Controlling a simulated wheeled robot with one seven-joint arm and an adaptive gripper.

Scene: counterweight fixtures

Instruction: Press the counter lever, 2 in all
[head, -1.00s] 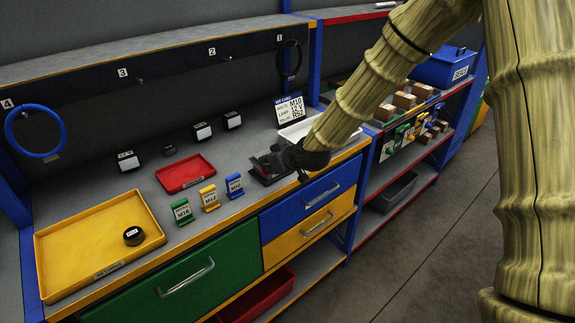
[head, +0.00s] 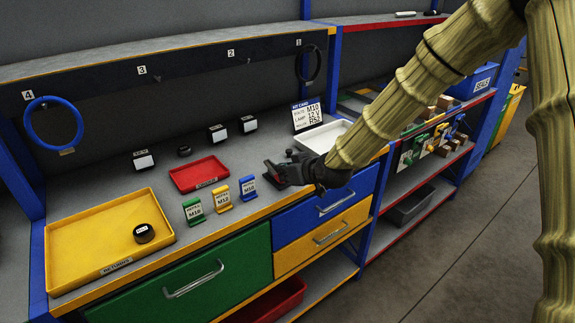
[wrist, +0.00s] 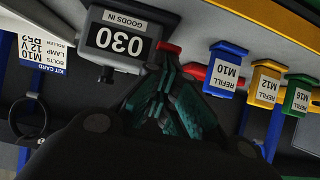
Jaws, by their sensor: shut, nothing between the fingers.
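The counter (wrist: 122,40) is a dark box with a white plate marked GOODS IN and a number that looks like 030, seen upside down in the wrist view. Its red lever (wrist: 168,48) sticks out at the side, by the fingertips. My gripper (wrist: 168,78) is shut and empty, its teal-padded fingers together, the tips just short of the lever or touching it; I cannot tell which. In the head view my gripper (head: 283,170) is low over the bench at the front edge and hides most of the counter.
Blue M10 (head: 248,188), yellow M12 (head: 222,197) and green M16 (head: 194,211) refill stands line the front edge. A red tray (head: 198,174), a yellow tray (head: 62,276) and a kit card (head: 307,117) are also on the bench.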

